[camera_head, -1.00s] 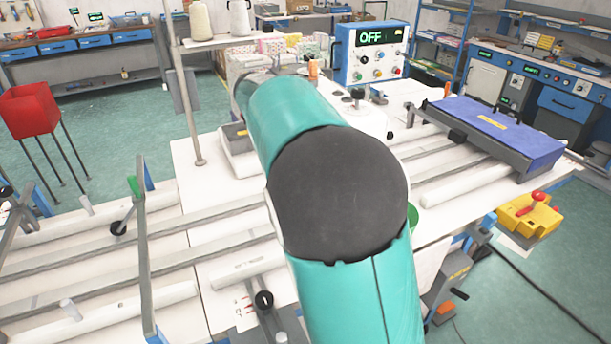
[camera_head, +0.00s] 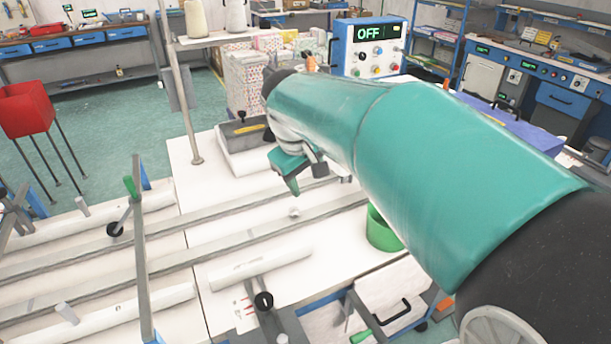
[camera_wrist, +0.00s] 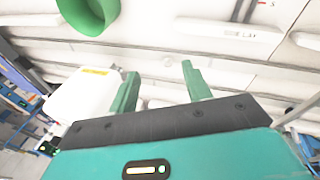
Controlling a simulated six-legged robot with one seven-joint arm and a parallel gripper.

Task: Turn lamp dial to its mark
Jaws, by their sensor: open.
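No part in view is clearly labelled as the lamp dial, so I cannot tell which it is. A blue-framed control box (camera_head: 345,50) at the back of the head view has a screen reading "OFF" and several coloured knobs. A black round knob (camera_head: 263,300) stands at the front of the bench beside a card with red marks. My gripper (camera_head: 297,172) hangs above the middle of the bench, apart from both. In the wrist view its green fingers (camera_wrist: 163,86) are spread, with nothing between them. Its far side is partly hidden by my arm in the head view.
A green cup (camera_head: 382,232) stands right of my gripper; it also shows in the wrist view (camera_wrist: 90,14). Long rails (camera_head: 250,236) cross the white bench. A grey block (camera_head: 238,132) lies behind them. A post with a shelf (camera_head: 188,120) rises at the back left.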

